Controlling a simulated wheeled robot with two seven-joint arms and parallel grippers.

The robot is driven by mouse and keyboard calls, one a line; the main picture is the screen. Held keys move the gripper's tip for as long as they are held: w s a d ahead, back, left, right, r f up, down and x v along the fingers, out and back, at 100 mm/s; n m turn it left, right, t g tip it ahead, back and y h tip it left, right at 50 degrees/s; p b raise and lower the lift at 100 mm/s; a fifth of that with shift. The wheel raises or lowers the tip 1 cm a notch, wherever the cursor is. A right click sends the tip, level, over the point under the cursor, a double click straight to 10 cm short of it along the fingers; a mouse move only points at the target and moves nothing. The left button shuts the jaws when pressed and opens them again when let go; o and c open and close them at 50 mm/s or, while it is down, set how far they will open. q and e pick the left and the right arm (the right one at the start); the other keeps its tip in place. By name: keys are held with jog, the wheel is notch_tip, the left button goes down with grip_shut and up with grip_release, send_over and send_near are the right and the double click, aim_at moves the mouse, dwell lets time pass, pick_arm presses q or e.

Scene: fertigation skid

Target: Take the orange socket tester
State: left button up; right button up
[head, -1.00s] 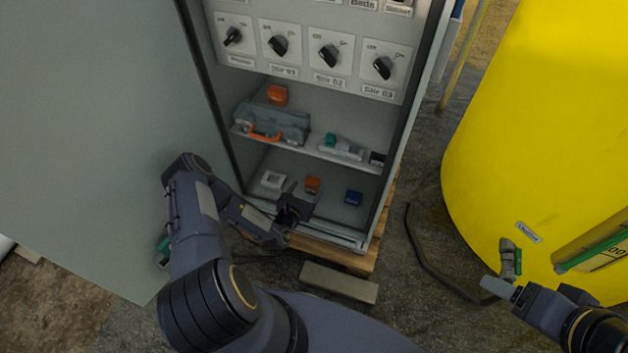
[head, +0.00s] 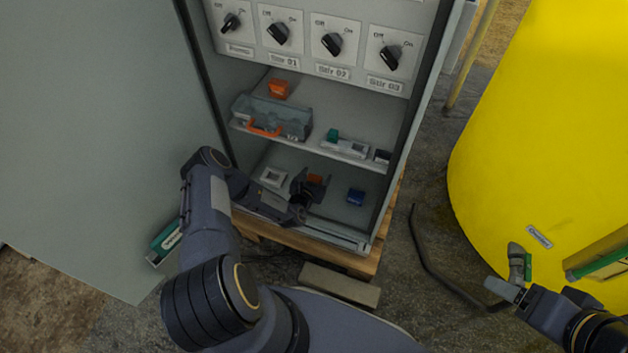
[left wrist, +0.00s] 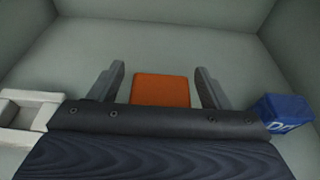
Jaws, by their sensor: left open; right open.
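A small orange block (head: 315,180), seemingly the socket tester, stands on the cabinet's bottom floor, partly hidden behind my left gripper (head: 308,186). In the left wrist view the orange block (left wrist: 161,90) shows between the two spread fingers (left wrist: 160,74), with a gap on each side. The left gripper is open and holds nothing. Another orange block (head: 278,89) stands on the shelf above, behind a grey case. My right gripper (head: 496,290) is low at the right, near the yellow tank, open and apart from the cabinet.
On the cabinet floor, a white socket-like piece (head: 273,177) is left of the orange block and a blue block (head: 355,197) is right. Above are the shelf with a grey toolbox (head: 272,118) and a switch panel (head: 310,45). The open door (head: 95,130) is at left.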

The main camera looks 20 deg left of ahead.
pick_arm(q)
jog(key=c, duration=1.1)
jog(key=shift+r+p, duration=1.7)
jog(key=shift+p, duration=0.05)
